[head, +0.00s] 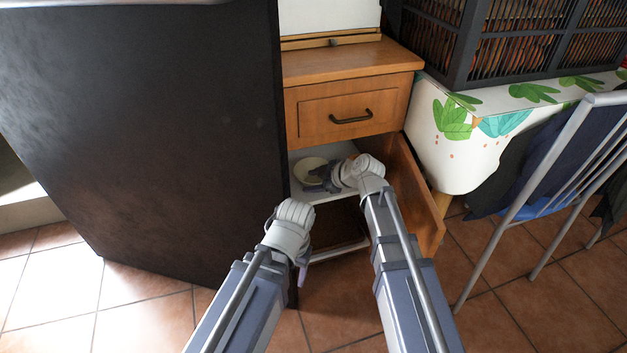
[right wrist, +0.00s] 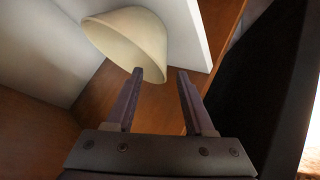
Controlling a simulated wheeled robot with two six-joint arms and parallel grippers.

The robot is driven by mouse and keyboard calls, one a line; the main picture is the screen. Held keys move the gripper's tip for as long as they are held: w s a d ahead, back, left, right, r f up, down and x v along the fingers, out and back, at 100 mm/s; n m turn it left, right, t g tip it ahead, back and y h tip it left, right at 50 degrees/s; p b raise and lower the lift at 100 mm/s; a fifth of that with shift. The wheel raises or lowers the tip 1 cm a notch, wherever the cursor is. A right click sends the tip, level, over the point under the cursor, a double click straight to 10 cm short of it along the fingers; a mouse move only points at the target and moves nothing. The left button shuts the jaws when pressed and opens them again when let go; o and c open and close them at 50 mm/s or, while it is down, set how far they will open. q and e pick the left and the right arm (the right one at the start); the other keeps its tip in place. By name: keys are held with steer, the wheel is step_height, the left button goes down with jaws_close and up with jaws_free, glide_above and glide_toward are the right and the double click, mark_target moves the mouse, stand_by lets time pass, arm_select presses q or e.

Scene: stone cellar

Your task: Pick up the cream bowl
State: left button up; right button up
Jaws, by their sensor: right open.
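The cream bowl (head: 309,168) sits on the white shelf inside the open wooden cabinet. My right gripper (head: 322,181) reaches into the cabinet at the bowl's right side, open. In the right wrist view the bowl (right wrist: 118,38) appears tilted, at upper left. One open fingertip overlaps its rim and the other is to the right of it, with part of the rim between the tips (right wrist: 160,74). I cannot tell whether they touch it. My left gripper (head: 302,274) hangs low outside the cabinet, mostly hidden behind its wrist.
The cabinet door (head: 413,195) stands open to the right of my right arm. A closed drawer (head: 345,108) is above the shelf. A large dark panel (head: 150,120) blocks the left. A metal chair (head: 545,190) and a cloth-covered table (head: 470,125) stand at the right.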

mark_target(309, 181)
steer(key=b+x, duration=0.1)
steer(key=x, duration=0.2)
steer(key=shift+f, duration=0.2)
steer(key=shift+r, duration=0.1)
jaws_close()
stand_by(1.1)
